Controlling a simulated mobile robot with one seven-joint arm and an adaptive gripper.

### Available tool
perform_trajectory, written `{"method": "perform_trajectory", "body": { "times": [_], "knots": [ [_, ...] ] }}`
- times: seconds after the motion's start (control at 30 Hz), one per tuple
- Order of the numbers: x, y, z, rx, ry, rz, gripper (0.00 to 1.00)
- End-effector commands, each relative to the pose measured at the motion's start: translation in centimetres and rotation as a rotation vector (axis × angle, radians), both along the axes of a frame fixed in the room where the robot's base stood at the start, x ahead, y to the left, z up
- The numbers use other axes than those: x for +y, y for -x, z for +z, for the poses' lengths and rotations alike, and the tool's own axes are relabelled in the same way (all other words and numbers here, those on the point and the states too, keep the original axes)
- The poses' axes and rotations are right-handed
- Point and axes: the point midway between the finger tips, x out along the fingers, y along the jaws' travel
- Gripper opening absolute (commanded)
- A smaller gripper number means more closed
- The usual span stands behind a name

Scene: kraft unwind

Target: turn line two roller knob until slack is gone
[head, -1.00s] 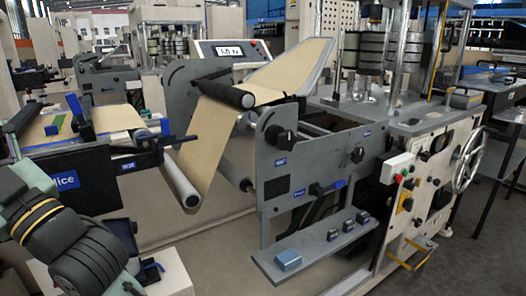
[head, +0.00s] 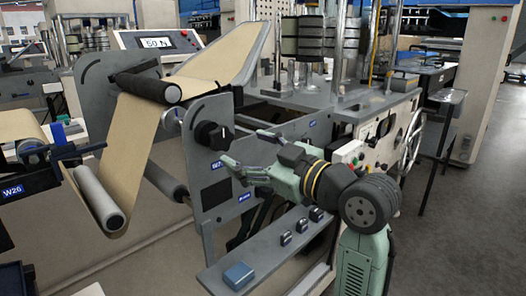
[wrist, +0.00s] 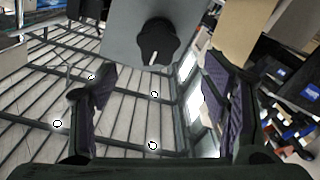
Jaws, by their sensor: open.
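A black lobed knob (head: 212,136) sits on the grey side plate (head: 205,190) of the unwind stand. In the wrist view the knob (wrist: 157,40) is ahead, between and beyond my fingers, with a white pointer mark pointing downward. My gripper (head: 241,148) is open and empty, to the right of the knob and reaching toward it. The wrist view shows my gripper (wrist: 158,72) with both fingers apart, not touching the knob. The brown kraft web (head: 135,150) runs over a black roller (head: 148,88) and down to a grey lower roller (head: 98,197).
A display (head: 158,43) behind the web appears to read 50 N. A grey shelf (head: 255,258) with several small blue-grey blocks juts out below the side plate. A handwheel (head: 412,140) stands at the right. Open floor lies at the far right.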

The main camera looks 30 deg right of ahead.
Motion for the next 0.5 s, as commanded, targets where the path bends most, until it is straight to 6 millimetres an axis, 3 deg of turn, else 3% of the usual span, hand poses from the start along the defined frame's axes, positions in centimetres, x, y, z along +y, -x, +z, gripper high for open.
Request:
{"method": "perform_trajectory", "body": {
  "times": [0.17, 0.5],
  "knots": [
    [-0.2, -0.3, -0.1, 0.008, 0.005, -0.002, 0.68],
    [1.4, -4.4, -0.1, 0.007, 0.004, -0.002, 0.68]
  ]
}}
